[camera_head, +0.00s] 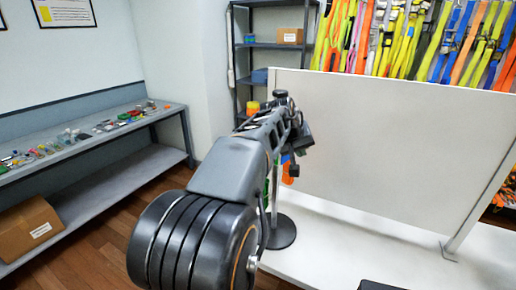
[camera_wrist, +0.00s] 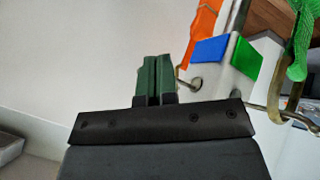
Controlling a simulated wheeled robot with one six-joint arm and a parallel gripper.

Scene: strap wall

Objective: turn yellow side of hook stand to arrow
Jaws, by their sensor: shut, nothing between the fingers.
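The hook stand's head (camera_wrist: 228,62) shows in the wrist view as a pale block with a blue patch and a green patch on its edge. Metal hooks stick out of it, with an orange strap (camera_wrist: 202,30) and a green strap (camera_wrist: 300,40) hanging there. No yellow side and no arrow can be made out. My gripper (camera_wrist: 154,62) has its green fingers shut and empty, just left of the block near a hook; contact cannot be told. In the head view the stand's round black base (camera_head: 282,234) and thin pole stand behind my arm, which hides most of its head.
A white panel (camera_head: 390,150) stands on a white platform right of the stand. Many straps (camera_head: 415,40) hang behind it. A grey workbench (camera_head: 90,140) with small parts runs along the left wall, a cardboard box (camera_head: 28,228) below. A dark shelf (camera_head: 275,45) stands behind. Wooden floor is open left.

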